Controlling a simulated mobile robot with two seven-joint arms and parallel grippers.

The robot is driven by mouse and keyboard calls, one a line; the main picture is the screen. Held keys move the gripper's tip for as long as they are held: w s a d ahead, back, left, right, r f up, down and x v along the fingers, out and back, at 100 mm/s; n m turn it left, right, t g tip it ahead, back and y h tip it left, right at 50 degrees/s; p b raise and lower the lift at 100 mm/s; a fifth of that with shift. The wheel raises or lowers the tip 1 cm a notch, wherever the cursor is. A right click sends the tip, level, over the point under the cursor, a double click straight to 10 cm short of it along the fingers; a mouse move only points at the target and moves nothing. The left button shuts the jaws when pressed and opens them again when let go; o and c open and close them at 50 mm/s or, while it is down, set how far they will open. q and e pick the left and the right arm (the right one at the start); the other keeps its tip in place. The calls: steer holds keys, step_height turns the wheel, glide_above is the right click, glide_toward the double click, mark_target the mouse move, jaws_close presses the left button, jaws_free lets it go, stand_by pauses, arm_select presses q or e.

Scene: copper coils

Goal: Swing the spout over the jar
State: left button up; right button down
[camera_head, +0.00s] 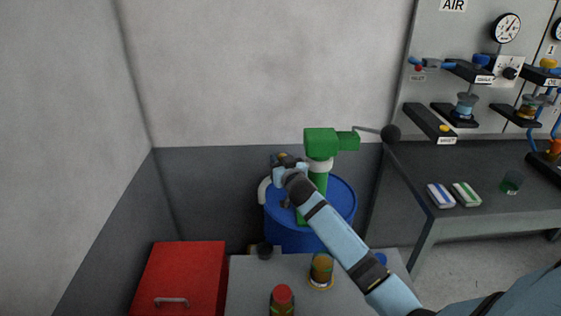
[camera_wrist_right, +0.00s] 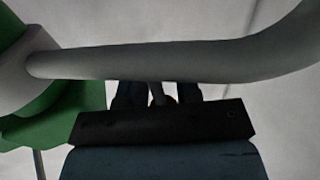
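A green pump (camera_head: 320,142) with a pale collar stands on a blue drum (camera_head: 343,203). Its grey spout bends down at the drum's left side (camera_head: 263,190); its middle is hidden behind my right gripper (camera_head: 289,165). In the right wrist view the spout (camera_wrist_right: 170,62) crosses in front of the fingers and hides their tips. The fingers (camera_wrist_right: 160,92) show a gap between them, and the spout lies across them rather than clearly between them. An amber jar (camera_head: 321,268) stands on a yellow-rimmed base in front of the drum, away from the spout end. My left gripper is not seen.
A red cabinet (camera_head: 180,278) stands at front left. A red-topped bottle (camera_head: 282,297) and a dark round item (camera_head: 264,250) are on the grey table (camera_head: 245,290). The pump's handle ends in a black knob (camera_head: 390,133). A bench (camera_head: 475,215) stands right.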

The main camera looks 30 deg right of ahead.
steer(key=shift+s+r+n+y+p, duration=0.25)
steer(key=shift+s+n+y+p, duration=0.35)
steer(key=shift+p, duration=0.5)
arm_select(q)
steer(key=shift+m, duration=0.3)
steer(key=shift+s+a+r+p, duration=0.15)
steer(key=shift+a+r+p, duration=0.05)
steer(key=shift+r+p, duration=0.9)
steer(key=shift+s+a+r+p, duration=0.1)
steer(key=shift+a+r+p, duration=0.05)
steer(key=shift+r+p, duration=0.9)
arm_select(e)
steer(key=s+d+n+g+y, duration=0.2)
steer(key=s+n+y, duration=0.3)
steer(key=y, duration=0.3)
steer(key=s+d+n+g+y, duration=0.3)
steer(key=s+n+y, duration=0.3)
steer(key=y, duration=0.2)
steer(key=shift+s+f+g, duration=0.2)
steer(key=shift+s+g, duration=0.1)
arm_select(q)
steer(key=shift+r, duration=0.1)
arm_select(e)
steer(key=c, duration=0.8)
jaws_free()
steer(key=shift+d, duration=0.1)
steer(key=shift+c, duration=0.2)
steer(key=shift+s, duration=0.1)
